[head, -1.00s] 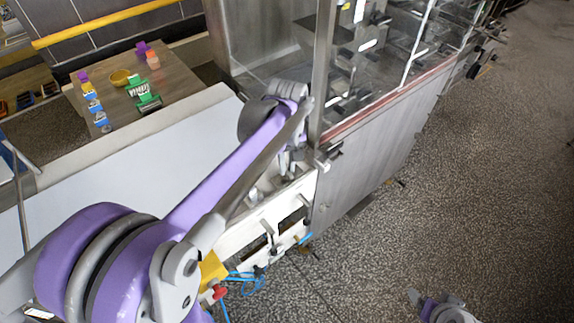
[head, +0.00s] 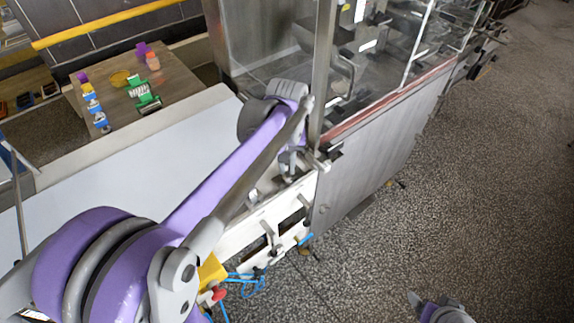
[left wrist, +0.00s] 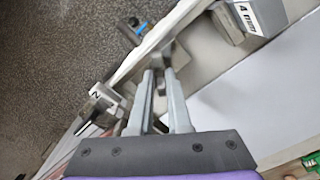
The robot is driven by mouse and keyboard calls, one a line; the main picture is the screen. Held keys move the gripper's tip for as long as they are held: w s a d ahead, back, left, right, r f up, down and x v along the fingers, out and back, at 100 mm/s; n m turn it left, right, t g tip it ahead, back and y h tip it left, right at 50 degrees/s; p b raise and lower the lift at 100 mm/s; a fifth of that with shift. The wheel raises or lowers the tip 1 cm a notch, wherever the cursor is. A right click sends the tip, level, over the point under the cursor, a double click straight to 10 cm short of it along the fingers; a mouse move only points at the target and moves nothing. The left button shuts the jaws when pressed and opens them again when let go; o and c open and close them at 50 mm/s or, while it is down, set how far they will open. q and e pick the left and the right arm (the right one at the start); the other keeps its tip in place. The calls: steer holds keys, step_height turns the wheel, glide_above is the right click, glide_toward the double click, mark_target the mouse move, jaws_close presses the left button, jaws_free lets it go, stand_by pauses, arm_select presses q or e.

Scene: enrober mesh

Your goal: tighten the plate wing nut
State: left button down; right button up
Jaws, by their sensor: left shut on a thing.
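My left gripper (left wrist: 160,74) points away from the camera in the left wrist view. Its two grey fingers are close together, shut on a small dark part between them, by place the plate wing nut (left wrist: 158,86); its shape is mostly hidden. In the head view my left gripper (head: 289,163) is down at the white side rail, by the corner of the glazed machine, and my own arm partly covers it. Part of my right arm (head: 440,310) shows at the bottom right edge; its fingers are not clear.
A block marked "4 mm" (left wrist: 238,18) and a grey block with a character on it (left wrist: 99,98) stand near the fingers. The glazed machine (head: 370,150) stands right of my left gripper. A wooden table (head: 185,88) with small coloured things stands behind the pale belt (head: 130,165).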

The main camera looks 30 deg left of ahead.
arm_select(q)
steer(key=shift+m, duration=2.7)
steer(key=shift+m+b, duration=0.3)
steer(key=shift+m, duration=2.4)
steer(key=c, duration=0.9)
jaws_free()
